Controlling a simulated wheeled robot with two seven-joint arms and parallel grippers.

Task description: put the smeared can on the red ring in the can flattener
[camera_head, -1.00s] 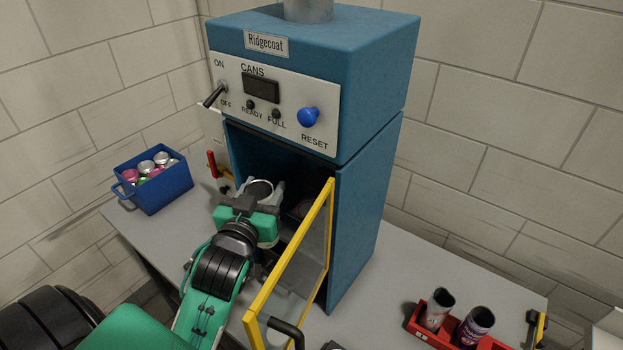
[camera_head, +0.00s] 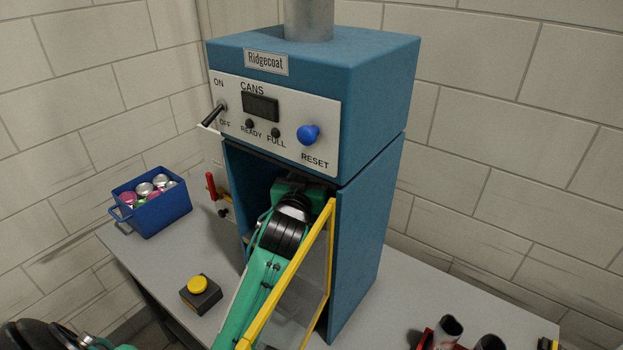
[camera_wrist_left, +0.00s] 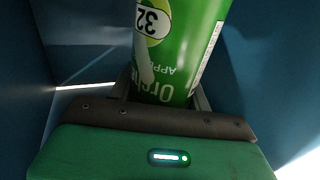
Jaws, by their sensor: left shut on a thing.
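My left gripper (camera_head: 298,187) reaches through the open front of the blue machine (camera_head: 365,215) labelled Ridgecoat. In the head view its fingers and the thing it holds are hidden inside. In the left wrist view the left gripper (camera_wrist_left: 165,97) is shut on a green can (camera_wrist_left: 190,45) with a round "32" mark and upside-down lettering. A pale streak runs down the can's side; I cannot tell if it is a smear. No red ring shows. A red-handled lever (camera_head: 211,186) stands left of the machine; I cannot tell if it belongs to a can flattener.
The machine's yellow-framed clear door (camera_head: 319,244) stands open, close along the arm's right side. A blue bin (camera_head: 165,214) of cans and a yellow button on a dark box (camera_head: 201,294) are at left.

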